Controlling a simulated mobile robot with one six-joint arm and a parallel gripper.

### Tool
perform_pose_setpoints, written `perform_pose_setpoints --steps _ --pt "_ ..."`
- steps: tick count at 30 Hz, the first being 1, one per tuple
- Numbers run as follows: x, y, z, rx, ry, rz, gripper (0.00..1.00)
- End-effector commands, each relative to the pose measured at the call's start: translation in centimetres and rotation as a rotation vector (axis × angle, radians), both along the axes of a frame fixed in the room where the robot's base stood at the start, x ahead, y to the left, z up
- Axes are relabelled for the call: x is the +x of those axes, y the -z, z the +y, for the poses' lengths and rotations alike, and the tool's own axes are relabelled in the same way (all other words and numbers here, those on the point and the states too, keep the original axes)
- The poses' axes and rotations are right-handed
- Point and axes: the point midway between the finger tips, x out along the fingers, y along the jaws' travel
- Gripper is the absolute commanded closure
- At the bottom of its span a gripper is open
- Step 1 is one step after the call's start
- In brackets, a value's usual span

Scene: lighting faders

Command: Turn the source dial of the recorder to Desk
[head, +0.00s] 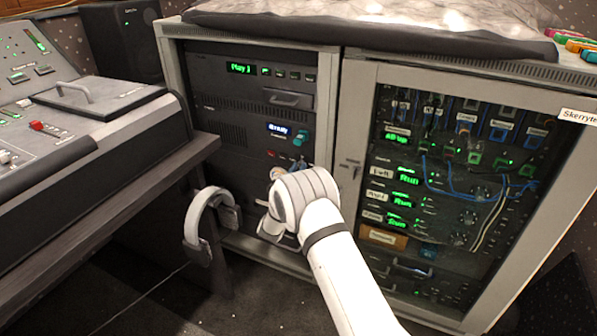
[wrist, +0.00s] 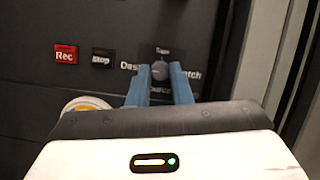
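The source dial (wrist: 160,70) is a small grey knob on the recorder's dark panel in the wrist view. "Tape" is printed above it, "Desk" to its left, "Patch" to its right and "Source" below, the last three partly covered by my fingers. Which label the knob points at is hard to tell. My gripper (wrist: 159,78) has its two blue fingers spread, one on each side of the dial, with a narrow gap showing around the knob. In the head view my gripper (head: 277,174) is at the lower part of the recorder (head: 240,125), and the dial is hidden there.
A red Rec button (wrist: 65,54) and a dark Stop button (wrist: 102,57) lie left of the dial. A round white and yellow part (wrist: 87,104) is below them. The cabinet frame (wrist: 262,50) stands close on the right. Headphones (head: 211,215) hang left of my arm.

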Motion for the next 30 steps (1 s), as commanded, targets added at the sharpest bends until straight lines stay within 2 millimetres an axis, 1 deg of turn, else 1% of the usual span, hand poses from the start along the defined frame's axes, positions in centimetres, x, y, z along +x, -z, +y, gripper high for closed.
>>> perform_pose_setpoints --steps 1,6,9,13,19,20,27,30 --pt "0.00 0.02 -0.02 0.000 0.000 0.000 0.88" --pt "0.00 0.03 -0.04 0.000 0.000 0.000 1.00" --pt "0.01 -0.01 -0.08 -0.005 0.001 0.002 1.00" --pt "0.00 -0.12 -0.13 -0.054 0.001 0.021 1.00" --pt "0.01 0.04 -0.13 -0.057 0.002 0.021 1.00" --pt "0.02 0.03 -0.14 -0.057 0.002 0.021 0.81" --pt "0.02 0.03 -0.17 -0.056 0.001 0.020 0.61" --pt "0.03 0.02 -0.20 -0.056 0.002 0.020 0.60"
